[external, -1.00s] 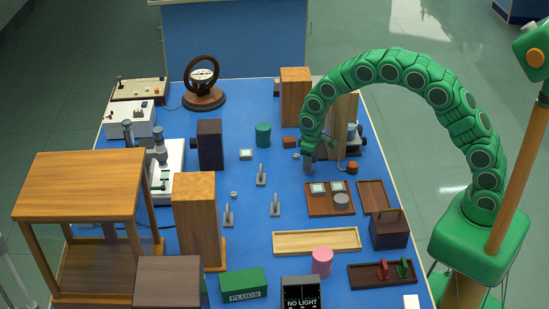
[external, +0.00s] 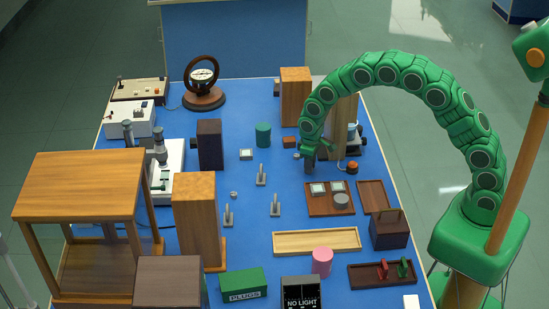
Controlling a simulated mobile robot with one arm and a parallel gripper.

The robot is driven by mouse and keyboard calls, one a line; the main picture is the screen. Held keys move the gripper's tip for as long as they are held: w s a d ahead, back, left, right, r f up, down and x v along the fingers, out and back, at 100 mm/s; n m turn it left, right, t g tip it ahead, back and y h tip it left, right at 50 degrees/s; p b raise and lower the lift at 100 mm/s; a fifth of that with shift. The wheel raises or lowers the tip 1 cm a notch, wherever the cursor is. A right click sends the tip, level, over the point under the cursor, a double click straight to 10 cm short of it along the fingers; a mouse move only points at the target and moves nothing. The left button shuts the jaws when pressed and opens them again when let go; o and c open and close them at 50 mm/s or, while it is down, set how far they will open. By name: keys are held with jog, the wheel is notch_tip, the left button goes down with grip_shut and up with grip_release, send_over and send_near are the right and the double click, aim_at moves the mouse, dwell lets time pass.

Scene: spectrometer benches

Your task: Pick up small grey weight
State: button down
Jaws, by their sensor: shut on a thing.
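My gripper (external: 311,157) points down over the blue bench, just behind the brown tray (external: 319,210). It is shut on a small grey piece at its tip, which looks like the small grey weight (external: 309,168); the fingers hide most of it, and I cannot tell if it still touches the bench. A larger grey cylinder (external: 342,202) stands on the brown tray beside two small white-topped blocks.
A small metal piece (external: 297,156) lies just left of my gripper. A tall wooden block (external: 296,96) stands behind it. Grey upright pegs (external: 261,176) stand to the left. An empty brown tray (external: 374,196) and a pale wooden tray (external: 316,241) lie nearer the front.

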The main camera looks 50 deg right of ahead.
jog(key=shift+r, duration=0.5)
notch_tip(320, 180, up, 2)
jog(key=shift+r, duration=0.2)
jog(key=s+d+r, duration=0.3)
jog(key=s+r, duration=0.6)
jog(key=s, duration=0.4)
jog(key=shift+s+r, duration=0.3)
